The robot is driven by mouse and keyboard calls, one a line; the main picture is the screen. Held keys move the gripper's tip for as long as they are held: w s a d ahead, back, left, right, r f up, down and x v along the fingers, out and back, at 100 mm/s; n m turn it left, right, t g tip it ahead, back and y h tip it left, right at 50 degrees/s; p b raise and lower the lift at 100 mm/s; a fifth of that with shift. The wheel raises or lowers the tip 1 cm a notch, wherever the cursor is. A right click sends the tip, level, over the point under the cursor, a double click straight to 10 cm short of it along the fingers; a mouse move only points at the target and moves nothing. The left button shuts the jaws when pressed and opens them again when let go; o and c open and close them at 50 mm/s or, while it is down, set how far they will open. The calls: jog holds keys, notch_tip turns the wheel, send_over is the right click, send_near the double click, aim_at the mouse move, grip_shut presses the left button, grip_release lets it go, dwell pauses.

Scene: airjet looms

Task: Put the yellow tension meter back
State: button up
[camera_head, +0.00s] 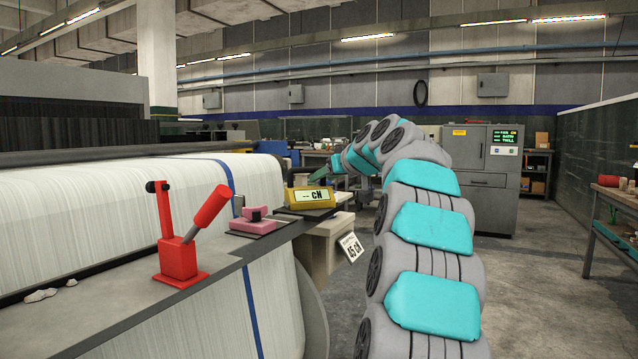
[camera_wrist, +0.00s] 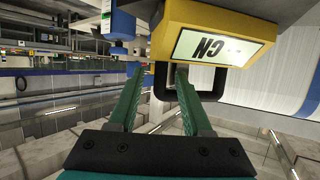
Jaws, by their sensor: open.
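The yellow tension meter (camera_head: 311,197), its display reading "-- CN", sits on a dark pad (camera_head: 300,212) at the loom's front corner. In the wrist view the meter (camera_wrist: 218,30) is at upper right, its display inverted, with a black loop handle (camera_wrist: 210,96) below it. My gripper (camera_wrist: 160,80) is open, with green fingers either side of the handle's left bar in the picture. The right finger overlaps the loop. Whether the fingers touch the handle cannot be told. In the head view my gripper (camera_head: 338,163) is small, just behind and right of the meter.
A red lever (camera_head: 178,258) and a pink clamp block (camera_head: 252,222) stand on the loom's rail left of the meter. A white tag reading "45 cN" (camera_head: 351,246) hangs below it. A grey control cabinet (camera_head: 482,170) stands behind. The floor at right is open before a workbench (camera_head: 614,197).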

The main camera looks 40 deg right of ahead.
jog(key=v, duration=0.8)
jog(key=shift+b, duration=0.3)
jog(key=shift+a, duration=0.1)
